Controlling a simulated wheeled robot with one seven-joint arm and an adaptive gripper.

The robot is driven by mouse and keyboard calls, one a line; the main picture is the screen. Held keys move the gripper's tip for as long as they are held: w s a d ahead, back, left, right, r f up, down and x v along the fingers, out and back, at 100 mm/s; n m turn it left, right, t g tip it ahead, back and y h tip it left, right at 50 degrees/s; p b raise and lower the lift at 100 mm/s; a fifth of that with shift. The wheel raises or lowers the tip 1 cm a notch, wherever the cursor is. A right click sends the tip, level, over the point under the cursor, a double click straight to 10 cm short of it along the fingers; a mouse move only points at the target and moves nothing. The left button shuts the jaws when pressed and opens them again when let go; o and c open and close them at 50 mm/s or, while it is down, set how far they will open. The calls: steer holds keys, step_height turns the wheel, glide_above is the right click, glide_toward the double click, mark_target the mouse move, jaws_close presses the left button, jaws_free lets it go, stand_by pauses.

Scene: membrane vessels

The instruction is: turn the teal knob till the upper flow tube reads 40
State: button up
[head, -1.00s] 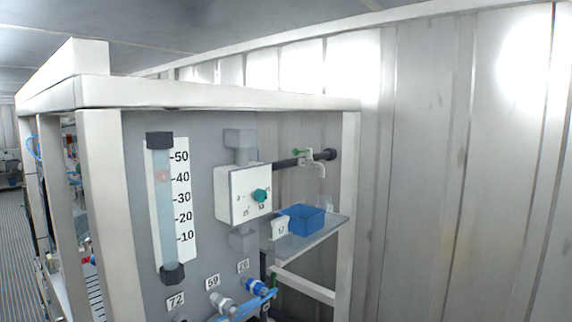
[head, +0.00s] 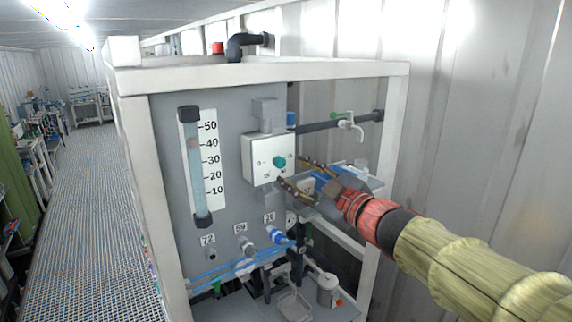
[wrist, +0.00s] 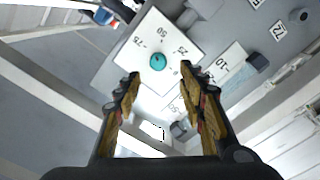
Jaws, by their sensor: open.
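The teal knob (head: 279,162) sits on the front of a white box (head: 261,158) with a numbered dial. In the wrist view the knob (wrist: 157,62) shows whole, just beyond and between my fingertips. My gripper (head: 292,171) is open and empty, its fingers pointing at the box from the right. In the wrist view my gripper (wrist: 160,72) has one finger on each side, and I see no contact with the knob. The flow tube (head: 197,180) stands upright left of the box, with a scale (head: 212,160) from 10 to 50. Its faint reddish float is near the 40 mark.
A white frame (head: 250,72) surrounds the panel. A dark pipe with a green-handled tap (head: 343,115) runs right of the box. A blue valve (head: 277,235) and blue hoses lie below. A shelf is partly hidden behind my gripper. Open grated floor (head: 90,190) lies left.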

mark_target(281, 163)
steer(key=p+x, duration=0.1)
steer(key=x, duration=0.6)
steer(key=shift+d, duration=0.1)
steer(key=shift+w, duration=0.1)
steer(key=shift+c, duration=0.3)
jaws_close()
